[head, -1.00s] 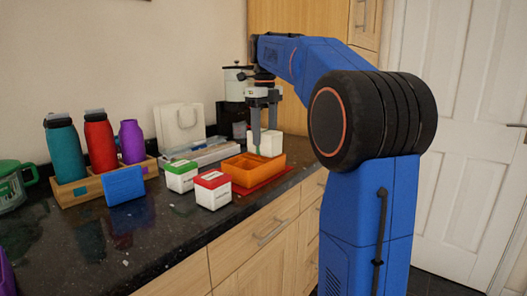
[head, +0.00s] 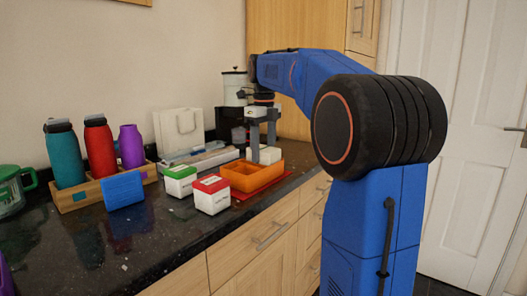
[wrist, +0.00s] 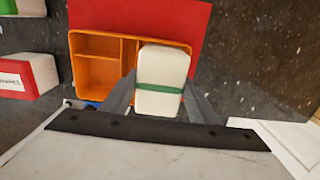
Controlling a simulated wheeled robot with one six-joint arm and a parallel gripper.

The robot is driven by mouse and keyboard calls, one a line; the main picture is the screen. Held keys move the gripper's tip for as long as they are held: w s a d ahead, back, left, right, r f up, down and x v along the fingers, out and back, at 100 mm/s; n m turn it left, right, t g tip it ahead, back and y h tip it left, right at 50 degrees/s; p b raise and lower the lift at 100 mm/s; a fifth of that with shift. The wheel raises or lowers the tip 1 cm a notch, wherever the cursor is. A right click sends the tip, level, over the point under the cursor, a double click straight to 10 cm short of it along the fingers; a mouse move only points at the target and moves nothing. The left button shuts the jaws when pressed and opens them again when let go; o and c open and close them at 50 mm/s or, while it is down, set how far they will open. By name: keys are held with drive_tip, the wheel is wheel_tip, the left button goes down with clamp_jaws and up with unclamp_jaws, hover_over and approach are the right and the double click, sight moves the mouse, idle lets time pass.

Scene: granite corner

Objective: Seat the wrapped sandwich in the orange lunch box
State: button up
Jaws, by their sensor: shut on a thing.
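The wrapped sandwich is a white block with a green band (wrist: 160,86). It also shows in the head view (head: 268,156). My gripper (head: 263,148) points down and is shut on it, one finger on each side. The orange lunch box (wrist: 97,77) has divided compartments. The two left compartments look empty in the wrist view. The sandwich is at the right-hand compartment and covers most of it. In the head view it sits low at the far side of the box (head: 245,180), its lower part seemingly hidden by the box. Contact with the compartment floor cannot be seen.
The box is on a red mat (wrist: 200,20). A red-topped carton (head: 211,195) and a green-topped carton (head: 179,181) stand close on its left. A wooden rack (head: 82,195) with bottles stands farther left.

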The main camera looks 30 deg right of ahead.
sight(263, 148)
drive_tip(key=shift+s+f+g, duration=0.15)
drive_tip(key=shift+f+g, duration=0.15)
drive_tip(key=shift+f, duration=0.9)
drive_tip(key=o, duration=1.1)
drive_tip(key=shift+o, duration=0.3)
wheel_tip(263, 148, up, 13)
drive_tip(key=shift+w+r, duration=0.2)
drive_tip(key=shift+w, duration=0.05)
